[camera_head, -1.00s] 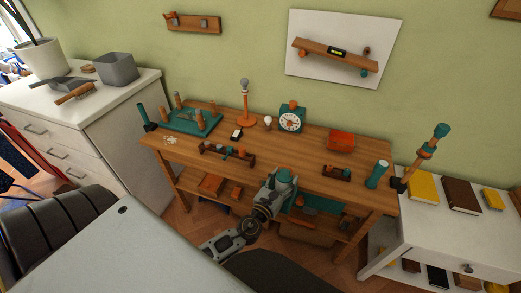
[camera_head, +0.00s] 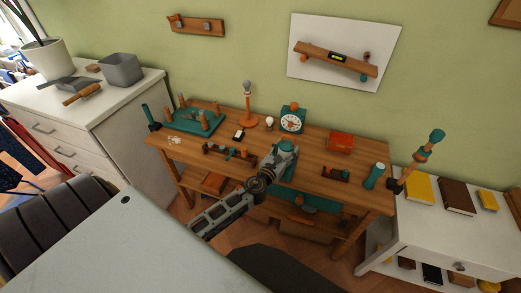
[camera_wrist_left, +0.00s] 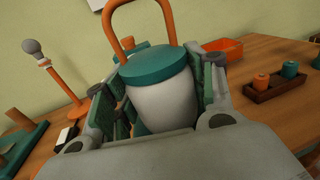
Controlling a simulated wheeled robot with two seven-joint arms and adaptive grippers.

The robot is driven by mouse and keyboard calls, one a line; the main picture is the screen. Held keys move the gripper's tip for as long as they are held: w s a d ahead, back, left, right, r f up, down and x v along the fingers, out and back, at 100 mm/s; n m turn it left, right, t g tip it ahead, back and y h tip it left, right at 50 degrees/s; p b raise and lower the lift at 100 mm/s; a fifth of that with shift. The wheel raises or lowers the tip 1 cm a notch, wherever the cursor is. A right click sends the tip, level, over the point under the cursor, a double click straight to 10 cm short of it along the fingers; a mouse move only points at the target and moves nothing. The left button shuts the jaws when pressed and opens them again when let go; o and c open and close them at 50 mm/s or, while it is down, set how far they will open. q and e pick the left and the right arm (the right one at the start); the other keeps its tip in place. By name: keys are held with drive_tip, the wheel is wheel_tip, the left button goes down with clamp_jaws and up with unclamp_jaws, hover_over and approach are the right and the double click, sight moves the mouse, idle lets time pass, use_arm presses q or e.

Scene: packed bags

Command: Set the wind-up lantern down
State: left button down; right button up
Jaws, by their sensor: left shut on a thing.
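The wind-up lantern (camera_wrist_left: 163,100) has a pale grey body, a teal lid and an orange loop handle. In the left wrist view it stands roughly upright between the pads of my left gripper (camera_wrist_left: 158,112), which is shut on it. In the head view my left gripper (camera_head: 281,158) is over the front part of the wooden table (camera_head: 310,160), and the lantern's teal lid (camera_head: 287,145) shows at its end. The lantern's underside is hidden, so I cannot tell whether it touches the tabletop. My right gripper is not in view.
Behind the lantern stand a teal clock (camera_head: 292,120) and a small bulb (camera_head: 269,124). An orange lamp (camera_head: 248,105) is to the left. A red-orange box (camera_head: 340,142), a small wooden rack (camera_head: 335,174) and a teal cylinder (camera_head: 375,176) are to the right.

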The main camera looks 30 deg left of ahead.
use_arm(q)
drive_tip(key=shift+w+a+r+p, duration=1.8)
drive_tip(key=shift+w+a+r, duration=1.7)
drive_tip(key=shift+w, duration=1.05)
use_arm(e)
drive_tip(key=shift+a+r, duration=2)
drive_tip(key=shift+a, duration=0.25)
use_arm(q)
wheel_tip(320, 180, down, 7)
drive_tip(key=b, duration=0.6)
drive_tip(key=shift+r+n+y, duration=0.2)
drive_tip(key=shift+n+y, duration=0.1)
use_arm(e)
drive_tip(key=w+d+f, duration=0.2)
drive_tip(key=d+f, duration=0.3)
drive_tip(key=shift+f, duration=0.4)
use_arm(q)
drive_tip(key=shift+a, duration=0.1)
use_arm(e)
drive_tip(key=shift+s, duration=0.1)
